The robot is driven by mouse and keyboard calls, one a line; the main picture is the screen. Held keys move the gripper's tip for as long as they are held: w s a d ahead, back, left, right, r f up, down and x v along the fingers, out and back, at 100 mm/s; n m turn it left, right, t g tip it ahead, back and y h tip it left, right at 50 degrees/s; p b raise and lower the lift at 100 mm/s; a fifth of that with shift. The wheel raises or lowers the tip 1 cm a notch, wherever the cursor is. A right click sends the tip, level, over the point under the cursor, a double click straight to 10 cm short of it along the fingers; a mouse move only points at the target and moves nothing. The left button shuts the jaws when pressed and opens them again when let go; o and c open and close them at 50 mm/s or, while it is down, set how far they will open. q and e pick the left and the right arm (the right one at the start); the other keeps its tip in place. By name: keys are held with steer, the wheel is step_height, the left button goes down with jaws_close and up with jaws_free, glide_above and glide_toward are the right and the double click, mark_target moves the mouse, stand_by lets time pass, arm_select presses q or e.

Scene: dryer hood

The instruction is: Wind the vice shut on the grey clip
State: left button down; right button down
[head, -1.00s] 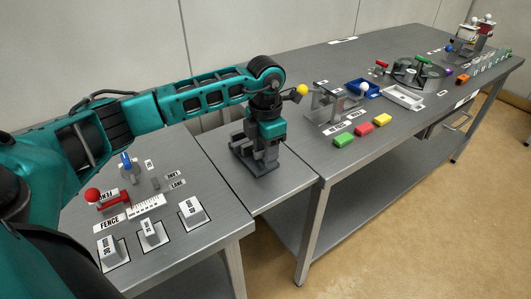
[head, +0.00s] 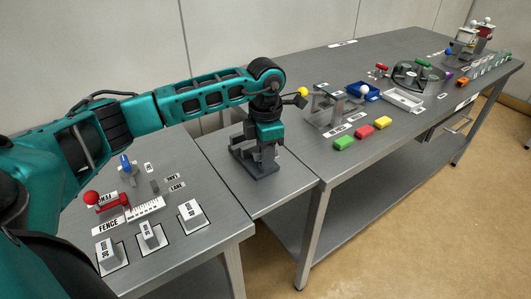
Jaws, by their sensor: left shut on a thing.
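The vice (head: 258,170) is a dark grey block-like device on the narrow middle table. My left gripper (head: 264,148) points down at it from above, with its fingers down among the upper parts of the vice. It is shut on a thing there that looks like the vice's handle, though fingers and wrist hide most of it. I cannot pick out the grey clip or see the gap between the vice's jaws. My right gripper is not in view.
Left front, a table holds a red-knobbed fence (head: 113,201), a blue-topped piece (head: 126,164) and labelled blocks (head: 191,211). A yellow ball (head: 303,91) shows right of my wrist. The right table carries coloured blocks (head: 363,131), a blue tray (head: 363,90) and a turntable (head: 418,75).

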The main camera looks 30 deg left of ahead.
arm_select(q)
steer(key=shift+m, duration=0.3)
steer(key=shift+m, duration=1.1)
steer(key=shift+b, duration=0.35)
steer(key=shift+m, duration=1.2)
steer(key=shift+m+b, duration=0.5)
steer(key=shift+m, duration=0.7)
